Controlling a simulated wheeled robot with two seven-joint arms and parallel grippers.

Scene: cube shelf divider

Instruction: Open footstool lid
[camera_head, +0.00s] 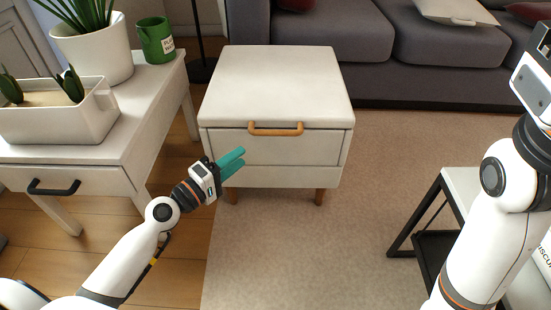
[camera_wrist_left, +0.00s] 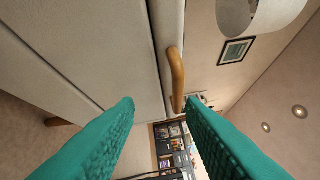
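The footstool (camera_head: 265,80) is a cream box on short wooden legs, with its lid lying shut on top. A wooden bar handle (camera_head: 276,130) is fixed at the front edge of the lid. My left gripper (camera_head: 243,158), with teal fingers, is in front of the footstool's left front, below and left of the handle. In the left wrist view its fingers (camera_wrist_left: 160,100) are apart with nothing between them. The handle (camera_wrist_left: 178,75) shows there ahead of the fingertips, and the footstool (camera_wrist_left: 80,50) fills the upper left. My right gripper is out of view; only my right arm shows.
A white side table (camera_head: 155,110) with a planter (camera_head: 60,120), a plant pot (camera_head: 100,50) and a green can (camera_head: 155,40) stands at left. A grey sofa (camera_head: 330,40) is behind the footstool. A black-framed table (camera_head: 425,210) is at right. The rug (camera_head: 300,250) in front is clear.

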